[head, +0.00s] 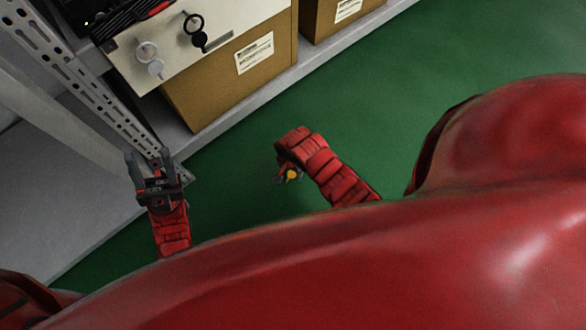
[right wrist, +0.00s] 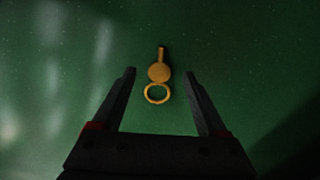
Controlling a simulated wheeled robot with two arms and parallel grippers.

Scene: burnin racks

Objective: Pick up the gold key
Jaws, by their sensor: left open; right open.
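The gold key (right wrist: 159,72) has a round head, a short shaft and a ring. In the right wrist view it shows over the green floor, ring towards me, between the lines of my right fingers. My right gripper (right wrist: 158,74) is open and empty; I cannot tell how far the key is below it. In the head view a small gold part of the key (head: 292,175) shows beside my right gripper (head: 284,172), whose fingers are mostly hidden by my arm. My left gripper (head: 148,160) is open and empty beside the rack post.
A silver key (head: 150,67) and a black key (head: 194,30) lie on a pale panel above a cardboard box (head: 200,100). The perforated rack post (head: 105,100) and grey lower shelf (head: 60,190) are close to my left gripper. The green floor (head: 440,80) to the right is clear.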

